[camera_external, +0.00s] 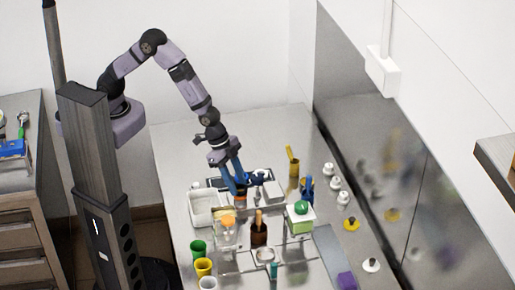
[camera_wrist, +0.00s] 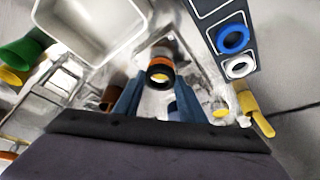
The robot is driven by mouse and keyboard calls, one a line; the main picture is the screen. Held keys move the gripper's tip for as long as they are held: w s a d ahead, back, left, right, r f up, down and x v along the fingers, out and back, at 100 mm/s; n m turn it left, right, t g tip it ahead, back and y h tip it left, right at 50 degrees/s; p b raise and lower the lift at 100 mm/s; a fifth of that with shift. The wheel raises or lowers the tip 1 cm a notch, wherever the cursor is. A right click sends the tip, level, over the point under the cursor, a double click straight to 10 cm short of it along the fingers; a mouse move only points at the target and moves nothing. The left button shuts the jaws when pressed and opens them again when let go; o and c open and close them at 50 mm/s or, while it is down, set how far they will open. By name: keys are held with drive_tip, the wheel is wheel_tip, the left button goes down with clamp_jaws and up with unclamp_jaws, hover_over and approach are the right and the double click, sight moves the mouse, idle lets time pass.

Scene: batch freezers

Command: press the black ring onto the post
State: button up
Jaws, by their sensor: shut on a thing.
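My gripper (camera_external: 240,188) points down over the middle of the steel bench, with its two blue fingers closed in. In the wrist view the gripper (camera_wrist: 158,84) has the black ring (camera_wrist: 160,73) between its fingertips and is shut on it. Something yellow shows through the ring's hole; I cannot tell if it is the post's top. An orange ring-like piece (camera_wrist: 160,59) is just beyond the black ring, above a pale metal base. The post itself is mostly hidden, and I cannot tell whether the black ring is around it or only above it.
A dark panel holds a blue ring (camera_wrist: 233,39) and a white ring (camera_wrist: 239,67). A white tray (camera_external: 205,208) is close to the left. Green and yellow cups (camera_external: 203,267), a brown bottle (camera_external: 259,235) and a green-lidded box (camera_external: 300,222) crowd the front. The bench's far left is clear.

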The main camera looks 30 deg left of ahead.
drive_tip(key=shift+f+b, duration=0.5)
drive_tip(key=shift+f, duration=0.05)
idle(0.4)
drive_tip(key=o, duration=0.4)
drive_tip(key=shift+c, duration=0.2)
drive_tip(key=c, duration=0.4)
drive_tip(key=shift+f+b, duration=0.4)
drive_tip(key=shift+f, duration=0.1)
drive_tip(key=o, duration=1.6)
